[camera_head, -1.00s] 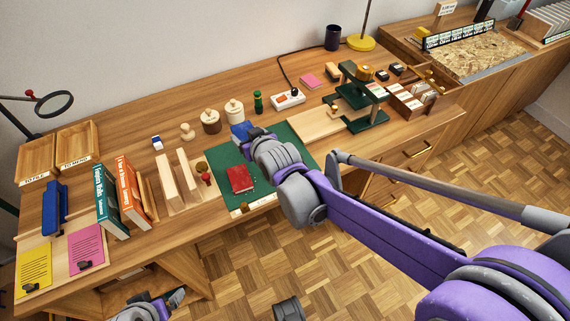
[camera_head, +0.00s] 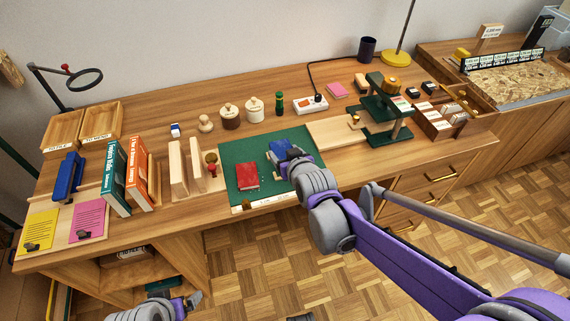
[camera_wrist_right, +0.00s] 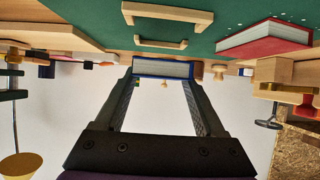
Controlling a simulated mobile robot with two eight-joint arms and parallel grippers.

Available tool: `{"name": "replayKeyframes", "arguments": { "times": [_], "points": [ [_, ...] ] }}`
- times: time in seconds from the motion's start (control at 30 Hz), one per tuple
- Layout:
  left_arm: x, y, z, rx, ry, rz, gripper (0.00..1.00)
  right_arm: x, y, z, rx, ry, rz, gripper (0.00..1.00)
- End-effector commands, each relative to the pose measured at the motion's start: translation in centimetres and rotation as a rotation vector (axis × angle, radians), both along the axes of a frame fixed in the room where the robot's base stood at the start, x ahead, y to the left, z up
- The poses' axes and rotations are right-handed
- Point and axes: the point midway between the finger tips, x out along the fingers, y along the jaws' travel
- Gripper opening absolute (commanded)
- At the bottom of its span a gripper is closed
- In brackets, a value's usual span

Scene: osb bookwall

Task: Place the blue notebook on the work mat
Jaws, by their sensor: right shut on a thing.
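The blue notebook (camera_head: 279,149) is in my right gripper (camera_head: 292,156), over the right half of the green work mat (camera_head: 243,150). In the right wrist view the notebook (camera_wrist_right: 163,68) shows its pale page edge and blue cover between the two fingertips (camera_wrist_right: 163,75). I cannot tell whether it touches the mat. A red notebook (camera_head: 247,176) lies on the mat to its left, apart from it. My left gripper (camera_head: 192,300) is low at the bottom left, away from the mat; its jaws are too small to judge.
Jars (camera_head: 254,109), a green bottle (camera_head: 279,102) and a power strip (camera_head: 311,104) stand behind. A pale board (camera_head: 335,133) and green stand (camera_head: 385,118) are to the right.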

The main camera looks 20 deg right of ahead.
Motion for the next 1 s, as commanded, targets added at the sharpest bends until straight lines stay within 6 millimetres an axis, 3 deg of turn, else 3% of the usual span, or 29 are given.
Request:
{"name": "replayKeyframes", "arguments": {
  "times": [0.33, 0.73, 0.77, 0.9, 1.0],
  "points": [
    [0.1, 0.0, -1.6, 0.000, 0.006, 0.000, 0.98, 0.0, 0.0, -4.0, 0.000, 0.000, 0.000, 0.16],
    [0.1, 0.0, -1.9, 0.000, 0.007, 0.000, 0.98, 0.0, 0.0, -4.4, 0.000, 0.000, 0.000, 0.16],
    [0.1, 0.0, -1.8, 0.000, 0.006, 0.000, 0.98, 0.0, 0.0, -4.3, 0.000, 0.000, 0.000, 0.77],
    [0.1, 0.0, -1.8, 0.000, 0.006, 0.000, 0.98, 0.0, 0.0, -4.3, 0.000, 0.000, 0.000, 1.00],
    [0.1, 0.0, -1.8, 0.000, 0.006, 0.000, 0.98, 0.0, 0.0, -4.3, 0.000, 0.000, 0.000, 1.00]
  ]
}}
